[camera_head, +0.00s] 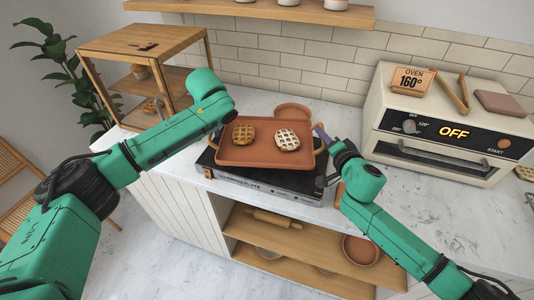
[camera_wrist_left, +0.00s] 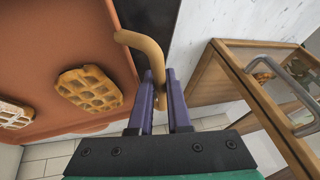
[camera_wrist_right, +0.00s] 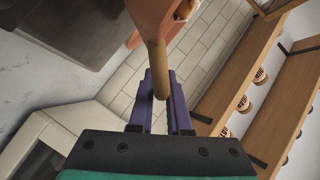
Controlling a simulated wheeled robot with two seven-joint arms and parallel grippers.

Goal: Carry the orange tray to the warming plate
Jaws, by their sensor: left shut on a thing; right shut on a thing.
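The orange tray (camera_head: 262,157) carries two round waffles, a browner one (camera_head: 243,134) and a paler one (camera_head: 287,140). It lies level over the black warming plate (camera_head: 262,186), whose front edge shows below it; I cannot tell whether they touch. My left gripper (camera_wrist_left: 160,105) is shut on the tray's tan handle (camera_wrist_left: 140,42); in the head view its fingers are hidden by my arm. My right gripper (camera_head: 321,133) is shut on the opposite handle, which shows in the right wrist view (camera_wrist_right: 158,70).
A terracotta dish (camera_head: 292,110) stands behind the tray. A wooden shelf unit (camera_head: 140,45) is at the left. Counter between tray and oven is partly clear.

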